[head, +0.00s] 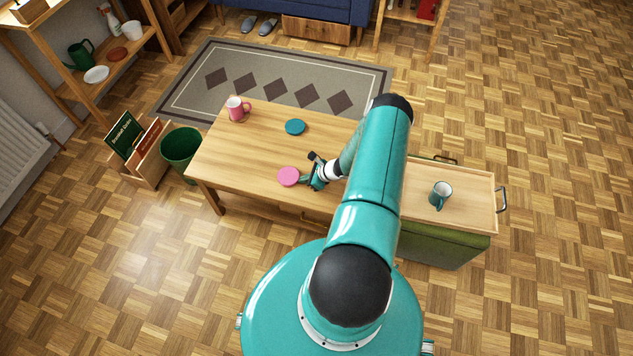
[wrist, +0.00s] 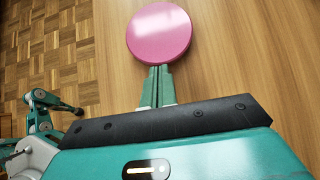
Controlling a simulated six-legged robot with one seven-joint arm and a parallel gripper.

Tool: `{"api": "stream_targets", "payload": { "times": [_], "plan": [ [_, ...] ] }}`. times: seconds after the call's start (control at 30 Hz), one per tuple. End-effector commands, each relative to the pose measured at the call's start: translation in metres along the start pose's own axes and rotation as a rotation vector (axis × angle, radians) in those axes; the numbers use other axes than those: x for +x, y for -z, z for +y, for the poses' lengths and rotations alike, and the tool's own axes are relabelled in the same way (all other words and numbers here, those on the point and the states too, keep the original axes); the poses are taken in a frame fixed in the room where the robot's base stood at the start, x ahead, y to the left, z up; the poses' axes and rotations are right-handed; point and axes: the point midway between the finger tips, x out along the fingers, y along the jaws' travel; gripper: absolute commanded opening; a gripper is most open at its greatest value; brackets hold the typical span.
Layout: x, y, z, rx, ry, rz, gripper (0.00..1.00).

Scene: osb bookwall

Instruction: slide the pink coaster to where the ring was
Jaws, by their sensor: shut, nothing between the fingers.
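The pink coaster (head: 289,176) lies flat on the wooden table (head: 240,150), near its front edge in the head view. It also shows in the wrist view (wrist: 159,33), straight ahead of the fingertips. My gripper (head: 305,180) is shut and empty, low over the tabletop at the right side of the coaster. In the wrist view the closed fingers (wrist: 158,72) reach the coaster's near rim and seem to touch it. No ring shows in either view.
A teal mug (head: 441,194) stands on a wooden tray (head: 470,205) at the right. The tabletop left of the pink coaster is clear. A green bin (head: 181,148) stands beside the table.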

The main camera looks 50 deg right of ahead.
Motion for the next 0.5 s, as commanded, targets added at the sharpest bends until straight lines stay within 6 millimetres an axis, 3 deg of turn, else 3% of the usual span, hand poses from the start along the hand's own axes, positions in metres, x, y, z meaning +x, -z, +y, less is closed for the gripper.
{"api": "stream_targets", "payload": {
  "times": [0.5],
  "plan": [
    [0.105,-0.103,0.002,-0.004,-0.002,0.002,0.0]
  ]
}}
